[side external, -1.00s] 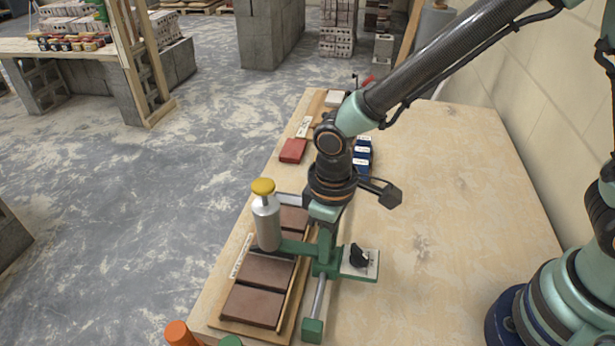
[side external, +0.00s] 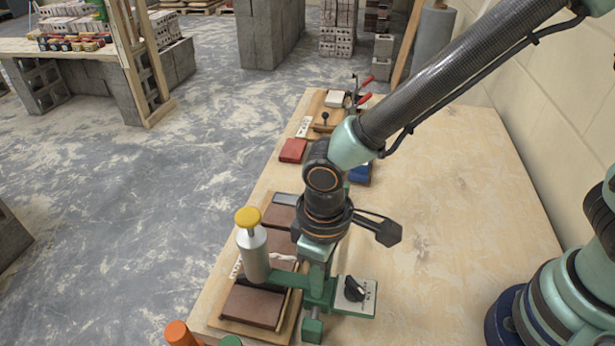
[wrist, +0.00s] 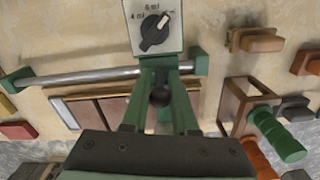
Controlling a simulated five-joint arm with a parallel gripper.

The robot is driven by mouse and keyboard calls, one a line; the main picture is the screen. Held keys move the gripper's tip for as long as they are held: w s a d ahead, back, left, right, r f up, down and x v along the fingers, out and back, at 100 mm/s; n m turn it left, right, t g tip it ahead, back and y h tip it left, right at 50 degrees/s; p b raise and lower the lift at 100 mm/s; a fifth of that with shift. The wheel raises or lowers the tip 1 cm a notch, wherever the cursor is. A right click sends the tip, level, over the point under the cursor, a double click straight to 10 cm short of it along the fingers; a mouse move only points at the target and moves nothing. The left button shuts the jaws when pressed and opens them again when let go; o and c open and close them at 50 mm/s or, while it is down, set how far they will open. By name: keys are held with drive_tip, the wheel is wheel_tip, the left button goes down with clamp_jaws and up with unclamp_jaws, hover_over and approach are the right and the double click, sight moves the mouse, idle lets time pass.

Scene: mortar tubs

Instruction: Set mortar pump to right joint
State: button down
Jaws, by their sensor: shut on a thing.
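The mortar pump is a silver bottle with a yellow cap (side external: 254,253) on a green carriage (side external: 318,292), in the side view. A dial plate (side external: 355,294) is fixed to its right side; it also shows at the top of the wrist view (wrist: 154,28). My gripper (side external: 318,264) is shut on the carriage's dark knob (wrist: 160,97). The carriage is at the near end of its silver rail (wrist: 95,77). The bottle stands over the brown brick row (side external: 252,306), by the nearer joint, partly hiding it. A whitish strip (side external: 284,257) shows across the farther joint.
Orange (side external: 178,334) and green (side external: 230,341) handles stand at the near edge. The tabletop to the right is clear.

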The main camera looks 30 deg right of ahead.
drive_tip(key=shift+s+a, duration=0.1)
drive_tip(key=shift+a, duration=0.1)
drive_tip(key=c, duration=0.8)
unclamp_jaws()
drive_tip(key=shift+r, duration=0.1)
wheel_tip(320, 180, up, 12)
drive_tip(key=w+d+r+m+t, duration=0.1)
drive_tip(key=d+r+m+t, duration=0.1)
drive_tip(key=d, duration=0.6)
drive_tip(key=d+r+m+t, duration=0.1)
drive_tip(key=d+r+m, duration=0.1)
drive_tip(key=d, duration=0.7)
drive_tip(key=w+d+r+m+t, duration=0.1)
drive_tip(key=d+r+m+t, duration=0.1)
drive_tip(key=d, duration=0.7)
drive_tip(key=shift+w+d+r+m+t, duration=0.2)
drive_tip(key=shift+w+m+t, duration=0.1)
drive_tip(key=shift+m, duration=0.1)
